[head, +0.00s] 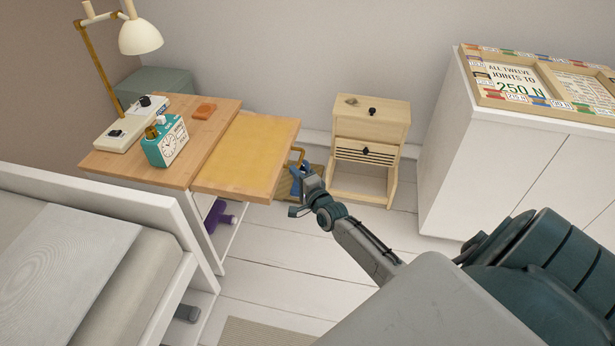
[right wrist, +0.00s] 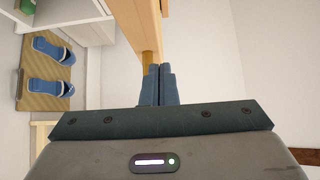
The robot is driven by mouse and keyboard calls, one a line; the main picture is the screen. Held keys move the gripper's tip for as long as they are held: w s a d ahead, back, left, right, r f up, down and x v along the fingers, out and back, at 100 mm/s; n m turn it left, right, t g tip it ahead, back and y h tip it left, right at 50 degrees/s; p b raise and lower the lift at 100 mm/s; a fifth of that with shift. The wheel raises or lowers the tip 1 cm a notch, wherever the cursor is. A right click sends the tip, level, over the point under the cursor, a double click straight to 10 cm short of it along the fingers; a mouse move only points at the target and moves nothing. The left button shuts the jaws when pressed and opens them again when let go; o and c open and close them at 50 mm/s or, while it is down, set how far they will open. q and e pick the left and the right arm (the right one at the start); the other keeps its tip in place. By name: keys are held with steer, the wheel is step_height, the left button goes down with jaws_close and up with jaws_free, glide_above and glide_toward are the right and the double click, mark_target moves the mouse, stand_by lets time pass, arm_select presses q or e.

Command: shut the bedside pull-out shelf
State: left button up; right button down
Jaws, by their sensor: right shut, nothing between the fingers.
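The bedside pull-out shelf (head: 247,155) is a yellow-orange wooden board sticking out to the right of the bedside table (head: 213,125). My left gripper is not in view.
A small wooden cabinet (head: 370,125) stands right of the gripper. Blue slippers (right wrist: 50,88) lie on a mat below. A bed (head: 95,195) is at left; floor in front is clear.

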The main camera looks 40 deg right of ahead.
mark_target(223, 162)
steer(key=shift+w+a+r, duration=0.1)
steer(key=shift+w+a, duration=0.55)
steer(key=shift+w, duration=0.1)
steer(key=w+a+b, duration=0.1)
steer(key=w+a, duration=0.3)
steer(key=w, duration=0.1)
steer(key=w+a+b, duration=0.1)
steer(key=w+a, duration=0.3)
steer(key=w+a+b, duration=0.1)
steer(key=w+a, duration=0.3)
steer(key=w, duration=0.1)
steer(key=shift+w+a, duration=0.25)
steer(key=shift+w, duration=0.05)
steer(key=shift+w+a, duration=0.85)
steer(key=shift+w, duration=0.1)
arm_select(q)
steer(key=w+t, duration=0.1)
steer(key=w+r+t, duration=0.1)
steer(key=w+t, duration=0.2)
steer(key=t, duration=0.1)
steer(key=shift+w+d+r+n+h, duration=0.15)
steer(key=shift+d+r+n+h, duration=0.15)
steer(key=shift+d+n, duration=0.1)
